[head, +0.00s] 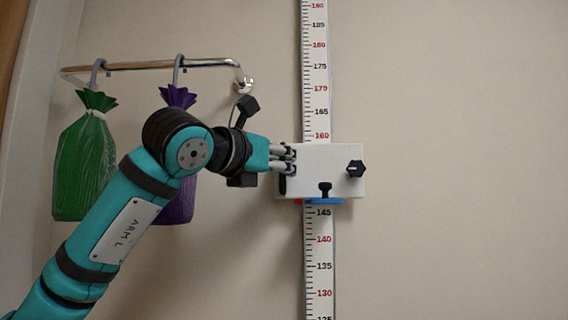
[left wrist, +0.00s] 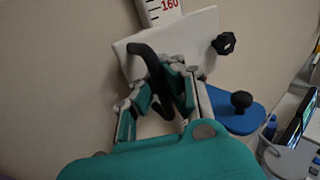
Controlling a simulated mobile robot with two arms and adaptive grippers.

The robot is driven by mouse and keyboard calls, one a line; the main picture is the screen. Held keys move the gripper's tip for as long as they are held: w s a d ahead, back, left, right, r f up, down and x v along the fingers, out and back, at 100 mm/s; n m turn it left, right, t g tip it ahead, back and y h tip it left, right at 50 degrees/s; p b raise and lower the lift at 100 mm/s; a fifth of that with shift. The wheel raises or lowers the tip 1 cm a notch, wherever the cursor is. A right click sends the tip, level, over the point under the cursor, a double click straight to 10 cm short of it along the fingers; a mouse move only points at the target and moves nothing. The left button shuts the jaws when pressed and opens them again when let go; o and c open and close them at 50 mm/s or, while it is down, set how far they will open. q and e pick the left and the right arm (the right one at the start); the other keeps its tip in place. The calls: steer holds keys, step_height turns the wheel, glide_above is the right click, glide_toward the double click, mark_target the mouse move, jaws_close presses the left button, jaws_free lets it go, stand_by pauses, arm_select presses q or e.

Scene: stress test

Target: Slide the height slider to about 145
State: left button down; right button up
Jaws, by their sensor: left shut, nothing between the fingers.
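The height slider is a white block (head: 340,158) on a vertical ruler (head: 319,255). In the head view its blue lower tab (head: 327,201) sits just above the 145 mark. The block hides the marks between 145 and 160. It has a black knob (head: 356,169) on its right and a black handle on its left side, which shows as a curved bar in the left wrist view (left wrist: 146,56). My left gripper (head: 288,158) is shut at the block's left edge, by the handle. Whether its fingers touch the handle I cannot tell. My right gripper is out of view.
A metal wall rail (head: 150,66) at upper left carries a green bag (head: 83,165) and a purple bag (head: 177,205), partly behind my left arm. The wall right of the ruler is clear. A screen (left wrist: 299,118) stands at the right of the left wrist view.

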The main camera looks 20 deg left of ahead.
arm_select(q)
steer(key=shift+f+b, duration=0.45)
steer(key=shift+f, duration=0.45)
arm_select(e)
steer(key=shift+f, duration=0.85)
arm_select(q)
steer(key=c, duration=1.4)
jaws_free()
steer(key=shift+s+a+r, duration=0.1)
steer(key=shift+s, duration=0.05)
steer(key=shift+c, duration=0.2)
steer(key=shift+o, duration=0.3)
steer(key=v, duration=1.2)
